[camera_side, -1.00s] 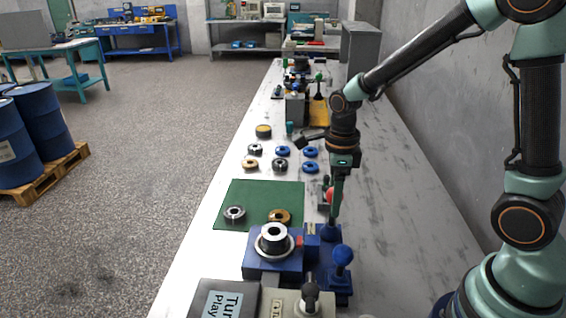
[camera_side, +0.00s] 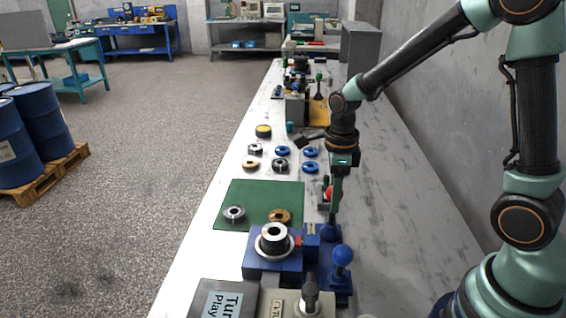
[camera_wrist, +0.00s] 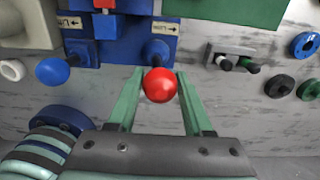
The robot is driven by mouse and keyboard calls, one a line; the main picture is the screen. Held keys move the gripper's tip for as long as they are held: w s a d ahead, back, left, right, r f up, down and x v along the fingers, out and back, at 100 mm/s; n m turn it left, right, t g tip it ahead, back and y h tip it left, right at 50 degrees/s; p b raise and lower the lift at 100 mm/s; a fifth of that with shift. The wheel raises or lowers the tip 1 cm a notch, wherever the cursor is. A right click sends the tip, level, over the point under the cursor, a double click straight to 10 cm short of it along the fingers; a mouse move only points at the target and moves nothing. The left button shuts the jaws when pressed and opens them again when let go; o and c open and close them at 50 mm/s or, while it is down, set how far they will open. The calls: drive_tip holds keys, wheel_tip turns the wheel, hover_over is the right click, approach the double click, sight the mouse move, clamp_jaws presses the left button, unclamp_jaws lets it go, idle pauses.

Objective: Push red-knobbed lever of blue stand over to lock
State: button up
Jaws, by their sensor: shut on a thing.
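The blue stand (camera_side: 272,262) sits on the bench and holds a dark and silver ring part on top. It also shows at the top of the wrist view (camera_wrist: 120,48). The lever's red knob (camera_wrist: 160,85) lies between the two green fingers of my gripper (camera_wrist: 156,78), which are shut on it. In the side view my gripper (camera_side: 333,212) points down at the stand's far right, and the fingers partly hide the red knob (camera_side: 328,194). The lever's lower end meets the stand beside an arrowed label (camera_wrist: 165,28).
A second lever with a blue knob (camera_side: 342,256) stands at the near right, close to my gripper. A green mat (camera_side: 258,193) with two rings lies behind the stand. A small fixture (camera_wrist: 235,60) and several loose rings are nearby. The bench's right side is clear.

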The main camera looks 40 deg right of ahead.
drive_tip(key=shift+w+d, duration=0.3)
drive_tip(key=shift+w, duration=0.05)
idle(0.3)
drive_tip(key=shift+w+d+f, duration=0.15)
drive_tip(key=shift+w+d, duration=0.4)
drive_tip(key=shift+w+d+f, duration=0.3)
drive_tip(key=shift+w+d, duration=0.15)
drive_tip(key=shift+d, duration=0.05)
idle(0.3)
drive_tip(key=shift+o, duration=0.2)
drive_tip(key=shift+w+f, duration=0.1)
drive_tip(key=shift+o, duration=0.4)
drive_tip(key=shift+w+d+f, duration=0.3)
drive_tip(key=shift+w+d, duration=0.05)
drive_tip(key=shift+d, duration=0.05)
drive_tip(key=shift+o, duration=0.7)
drive_tip(key=shift+d, duration=0.1)
